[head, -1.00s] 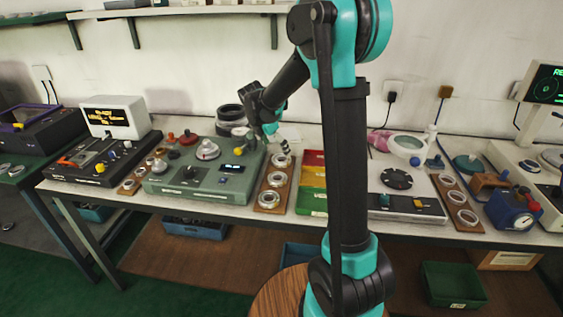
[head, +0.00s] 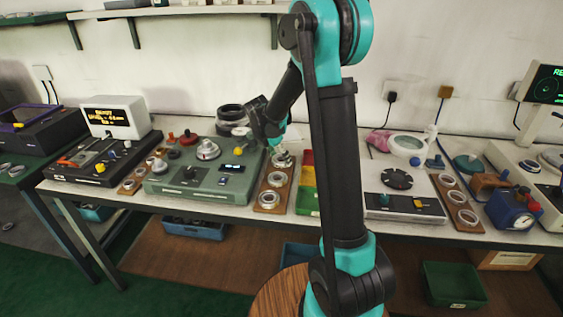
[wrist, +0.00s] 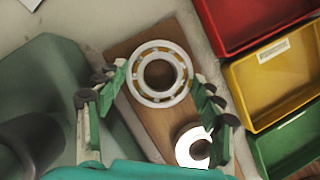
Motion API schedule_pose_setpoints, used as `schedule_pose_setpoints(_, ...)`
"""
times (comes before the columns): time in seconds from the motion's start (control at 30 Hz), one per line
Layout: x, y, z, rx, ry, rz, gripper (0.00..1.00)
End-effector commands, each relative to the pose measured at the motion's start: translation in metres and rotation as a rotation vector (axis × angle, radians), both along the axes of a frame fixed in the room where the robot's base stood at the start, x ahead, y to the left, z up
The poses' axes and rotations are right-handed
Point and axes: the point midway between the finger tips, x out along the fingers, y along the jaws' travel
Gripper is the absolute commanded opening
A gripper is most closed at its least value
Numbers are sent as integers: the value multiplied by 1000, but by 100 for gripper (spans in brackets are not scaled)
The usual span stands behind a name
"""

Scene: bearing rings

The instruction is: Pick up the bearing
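A bearing (wrist: 136,76), a pale ring with balls showing in its race, lies on a brown wooden board (wrist: 128,50) in the wrist view. My gripper (wrist: 160,84) is open, with one green-padded finger to the left of the bearing and one to the right. I see gaps between the pads and the ring, and nothing is held. A second, brightly lit ring (wrist: 184,150) lies on the same board, near the right finger. In the head view my gripper (head: 281,153) is low over the far end of the board (head: 258,206), partly hiding the far ring.
Red (wrist: 228,40), yellow (wrist: 240,80) and green (wrist: 262,140) bins stand close to the right of the board. A green device (head: 215,190) stands close to its left. Two more rings (head: 269,180) show on the board's near part in the head view.

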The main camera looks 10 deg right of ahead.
Motion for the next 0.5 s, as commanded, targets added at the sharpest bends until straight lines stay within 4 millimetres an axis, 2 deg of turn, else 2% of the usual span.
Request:
schedule_pose_setpoints(0.07, 0, 0, 0, 0, 0, 0, 52)
schedule_pose_setpoints(0.3, 0, 0, 0, 0, 0, 0, 22)
schedule_pose_setpoints(0.5, 0, 0, 0, -1, -1, 0, 20)
